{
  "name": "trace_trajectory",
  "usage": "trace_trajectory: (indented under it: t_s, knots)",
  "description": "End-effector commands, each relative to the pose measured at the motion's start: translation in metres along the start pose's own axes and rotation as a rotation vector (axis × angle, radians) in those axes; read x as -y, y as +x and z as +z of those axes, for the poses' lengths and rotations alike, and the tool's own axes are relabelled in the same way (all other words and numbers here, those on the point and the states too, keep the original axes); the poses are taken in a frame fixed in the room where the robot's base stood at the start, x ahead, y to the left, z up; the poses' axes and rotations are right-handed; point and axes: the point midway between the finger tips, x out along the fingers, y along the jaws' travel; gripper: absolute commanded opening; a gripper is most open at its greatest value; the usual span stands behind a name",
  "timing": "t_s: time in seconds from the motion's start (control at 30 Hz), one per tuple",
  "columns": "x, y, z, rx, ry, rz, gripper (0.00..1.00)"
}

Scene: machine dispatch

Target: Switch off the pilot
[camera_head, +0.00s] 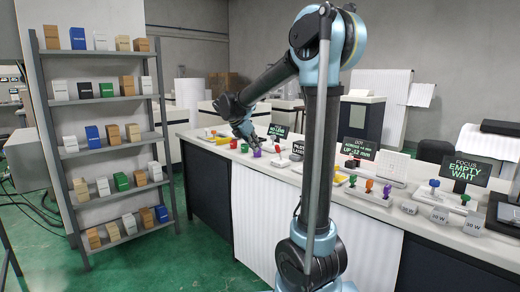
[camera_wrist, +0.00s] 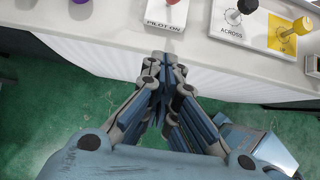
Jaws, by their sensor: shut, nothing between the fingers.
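The pilot switch shows at the top edge of the wrist view as a white plate (camera_wrist: 158,14) marked "PILOT ON" with a red knob (camera_wrist: 173,2), partly cut off by the frame. My gripper (camera_wrist: 160,60) is shut and empty, its fingertips close to the counter's front edge, below the plate in the picture and apart from the knob. In the head view my gripper (camera_head: 252,142) hangs at the counter near a purple knob (camera_head: 257,153). A small sign that seems to read "PILOT LASER" (camera_head: 299,149) stands just right of it.
A black knob (camera_wrist: 233,16) on a plate marked "ACROSS" and a yellow knob (camera_wrist: 299,27) lie right of the pilot switch. The white counter (camera_head: 385,212) carries several coloured knobs and signs. A shelf of boxes (camera_head: 100,101) stands left. Green floor is open before the counter.

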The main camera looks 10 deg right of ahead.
Motion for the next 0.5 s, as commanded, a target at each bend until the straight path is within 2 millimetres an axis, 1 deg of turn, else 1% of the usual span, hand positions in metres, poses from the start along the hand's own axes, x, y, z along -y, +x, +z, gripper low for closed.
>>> trace_trajectory:
  t_s: [0.03,0.5]
  knots:
    - [0.0,0.008,0.001,0.0,0.002,-0.002,0.0]
    - [0.001,0.09,0.001,0.001,0.004,-0.002,0.0]
